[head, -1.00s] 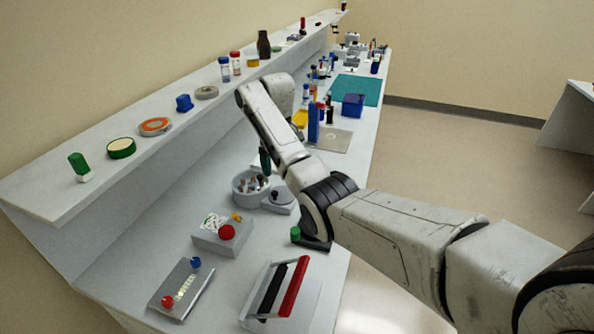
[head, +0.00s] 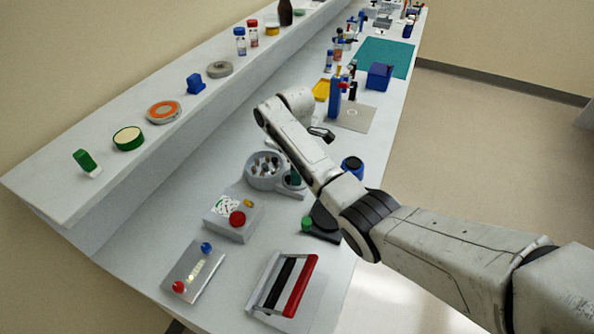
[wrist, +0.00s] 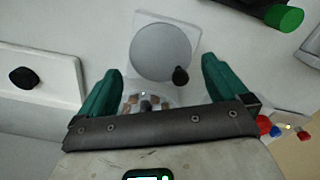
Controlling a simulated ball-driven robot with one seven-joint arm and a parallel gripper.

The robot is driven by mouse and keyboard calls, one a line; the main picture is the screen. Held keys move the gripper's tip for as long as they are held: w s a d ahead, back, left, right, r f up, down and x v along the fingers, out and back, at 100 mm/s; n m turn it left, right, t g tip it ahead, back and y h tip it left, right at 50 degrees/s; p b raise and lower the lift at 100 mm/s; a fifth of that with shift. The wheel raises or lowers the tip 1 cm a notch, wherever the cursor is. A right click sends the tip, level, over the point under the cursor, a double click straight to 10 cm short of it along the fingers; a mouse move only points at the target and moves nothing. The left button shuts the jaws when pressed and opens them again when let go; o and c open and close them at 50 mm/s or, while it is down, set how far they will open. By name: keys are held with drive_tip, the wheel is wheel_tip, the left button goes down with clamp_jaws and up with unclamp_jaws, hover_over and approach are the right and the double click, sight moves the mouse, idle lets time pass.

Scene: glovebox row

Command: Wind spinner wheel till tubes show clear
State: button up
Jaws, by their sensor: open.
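The spinner is a grey round bowl (head: 262,173) on the bench, with several tubes standing in it. Beside it is a grey spinner wheel on a pale square base (head: 291,191), partly hidden by my gripper in the head view. In the wrist view the wheel (wrist: 160,50) lies ahead of and between my fingers, with a black knob (wrist: 180,76) near its rim. The tubes (wrist: 148,103) show only partly, behind the palm edge. My gripper (wrist: 161,65) has green fingers spread wide with nothing between them; it also shows in the head view (head: 296,178), above the wheel.
A box with a red button (head: 233,218) stands in front of the bowl. A black base with a green knob (head: 322,222) is right of the wheel. A blue-topped jar (head: 352,167) is behind my arm. A red-and-black-handled frame (head: 285,285) is nearer.

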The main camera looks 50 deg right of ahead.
drive_tip(key=shift+f, duration=1.9)
drive_tip(key=shift+c, duration=0.3)
drive_tip(key=c, duration=0.7)
drive_tip(key=shift+a+m, duration=0.1)
drive_tip(key=shift+m, duration=0.2)
drive_tip(key=m+p, duration=0.1)
drive_tip(key=m, duration=0.3)
drive_tip(key=shift+r+m, duration=0.1)
drive_tip(key=shift+m, duration=0.3)
drive_tip(key=m, duration=0.6)
drive_tip(key=shift+m, duration=0.3)
drive_tip(key=shift+w, duration=0.1)
